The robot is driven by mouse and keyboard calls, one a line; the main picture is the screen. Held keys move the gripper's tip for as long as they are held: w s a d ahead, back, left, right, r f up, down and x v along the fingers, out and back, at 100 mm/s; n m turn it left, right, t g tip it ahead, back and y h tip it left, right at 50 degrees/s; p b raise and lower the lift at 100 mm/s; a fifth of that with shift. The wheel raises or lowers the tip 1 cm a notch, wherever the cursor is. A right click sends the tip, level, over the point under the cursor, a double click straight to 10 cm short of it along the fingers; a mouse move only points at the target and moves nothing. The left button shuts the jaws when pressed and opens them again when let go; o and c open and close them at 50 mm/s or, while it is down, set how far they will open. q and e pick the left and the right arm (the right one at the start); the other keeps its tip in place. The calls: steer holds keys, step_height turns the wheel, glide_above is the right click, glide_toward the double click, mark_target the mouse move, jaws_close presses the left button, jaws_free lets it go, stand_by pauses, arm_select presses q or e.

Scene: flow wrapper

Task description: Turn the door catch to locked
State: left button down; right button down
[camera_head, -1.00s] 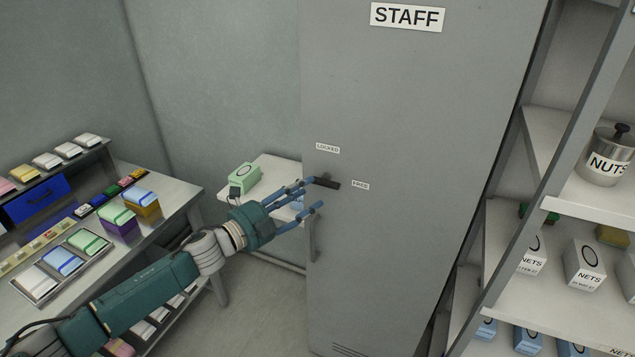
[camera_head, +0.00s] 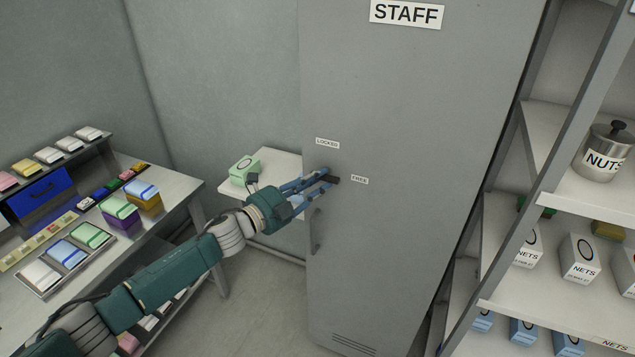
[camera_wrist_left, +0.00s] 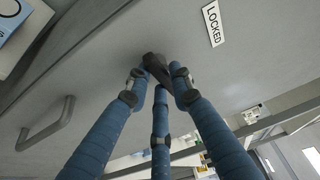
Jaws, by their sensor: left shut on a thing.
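The door catch (camera_head: 333,180) is a small dark lever on the grey STAFF door (camera_head: 420,110). It points sideways toward the FREE label (camera_head: 360,180); the LOCKED label (camera_head: 327,143) is above it. My left gripper (camera_head: 322,180) reaches it from the left, its blue fingers shut on the catch. In the left wrist view the dark catch (camera_wrist_left: 156,68) sits between the fingertips, partly hidden by them, with the LOCKED label (camera_wrist_left: 214,24) at upper right. My right gripper is in neither view.
A door handle (camera_head: 316,232) is below the catch. A side table (camera_head: 270,165) with a green box (camera_head: 244,170) stands behind my left wrist. A workbench (camera_head: 180,190) with packs is at left, and shelves (camera_head: 570,190) with boxes and a NUTS pot (camera_head: 604,152) at right.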

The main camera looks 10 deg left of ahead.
arm_select(q)
steer(key=shift+f, duration=0.25)
